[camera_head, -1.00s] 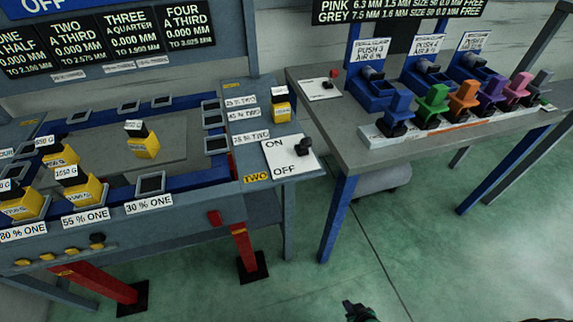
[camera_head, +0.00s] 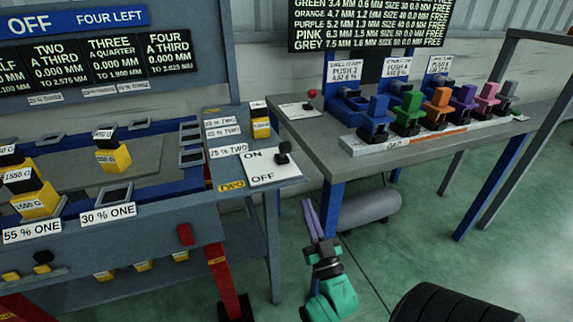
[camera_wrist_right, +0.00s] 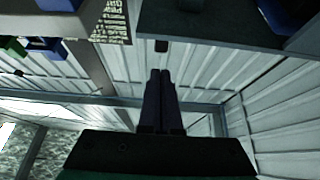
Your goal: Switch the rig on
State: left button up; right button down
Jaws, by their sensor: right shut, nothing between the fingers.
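The rig's switch is a black knob (camera_head: 283,153) on a white plate (camera_head: 262,172) marked ON and OFF, at the right end of the blue-grey rig table. A blue sign (camera_head: 75,22) on the board above reads OFF. My right gripper (camera_head: 308,204) is shut and empty, with its purple fingers pointing up, below and to the right of the switch plate in the head view, apart from it. In the right wrist view the two dark fingers (camera_wrist_right: 160,75) lie side by side, under the edges of the furniture. My left gripper is out of view.
A grey bench (camera_head: 320,150) on blue legs stands to the right, with coloured blocks along its front. A small red-topped lever (camera_head: 312,94) sits at its left corner. Yellow weights (camera_head: 113,158) stand on the rig. A dark tyre (camera_head: 455,303) is at bottom right.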

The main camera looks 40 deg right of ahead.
aim_at(288, 152)
jog(key=p+x, duration=0.2)
jog(key=x, duration=1)
jog(key=shift+w+d+r, duration=0.15)
jog(key=shift+w+r, duration=0.05)
jog(key=shift+r, duration=0.1)
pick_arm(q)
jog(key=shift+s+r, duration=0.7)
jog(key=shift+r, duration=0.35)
pick_arm(e)
jog(key=shift+w+d+r, duration=0.15)
jog(key=shift+w, duration=0.3)
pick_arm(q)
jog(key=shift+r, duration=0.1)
